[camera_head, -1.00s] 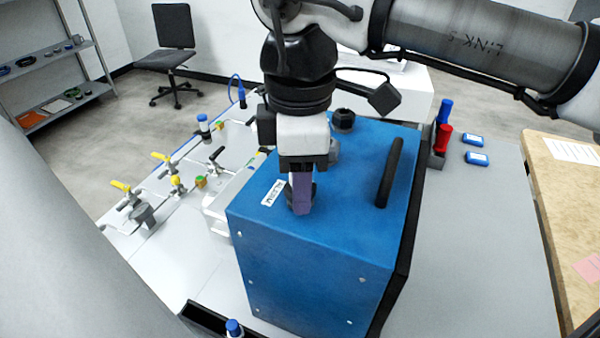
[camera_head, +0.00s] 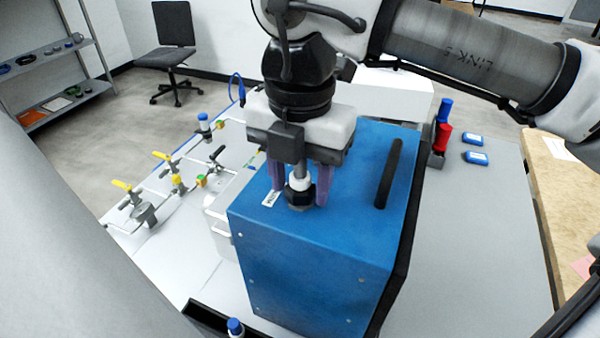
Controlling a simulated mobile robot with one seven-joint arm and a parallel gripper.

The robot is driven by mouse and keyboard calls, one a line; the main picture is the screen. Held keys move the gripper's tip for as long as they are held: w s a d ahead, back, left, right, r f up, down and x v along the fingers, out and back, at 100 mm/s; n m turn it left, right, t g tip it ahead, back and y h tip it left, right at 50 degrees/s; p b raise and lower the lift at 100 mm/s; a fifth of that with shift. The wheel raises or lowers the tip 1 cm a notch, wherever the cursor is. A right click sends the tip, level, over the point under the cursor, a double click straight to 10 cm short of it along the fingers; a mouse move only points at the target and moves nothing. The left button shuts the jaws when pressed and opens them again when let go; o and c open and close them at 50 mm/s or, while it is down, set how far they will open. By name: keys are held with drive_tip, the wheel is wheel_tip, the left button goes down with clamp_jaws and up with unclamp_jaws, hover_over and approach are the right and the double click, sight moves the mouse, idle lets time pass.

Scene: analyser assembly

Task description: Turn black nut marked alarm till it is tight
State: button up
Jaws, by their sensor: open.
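The black nut (camera_head: 299,193) sits on a fitting on top of the blue analyser box (camera_head: 310,240), near its left edge. A white label (camera_head: 271,198) lies beside it, partly hidden by a finger; its lettering is too small to read now. My gripper (camera_head: 299,195) points down over the nut with its two purple fingers apart, one to the left and one to the right of the nut. A gap shows between the nut and each finger. A white and grey stem shows above the nut between the fingers.
A black handle (camera_head: 389,173) stands on the box top to the right of my gripper. Valves and pipes (camera_head: 165,180) are on the left of the table. Red and blue bottles (camera_head: 442,132) stand behind right.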

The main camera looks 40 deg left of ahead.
drive_tip(key=n, duration=1.1)
drive_tip(key=shift+n+p, duration=0.3)
drive_tip(key=shift+c, duration=0.5)
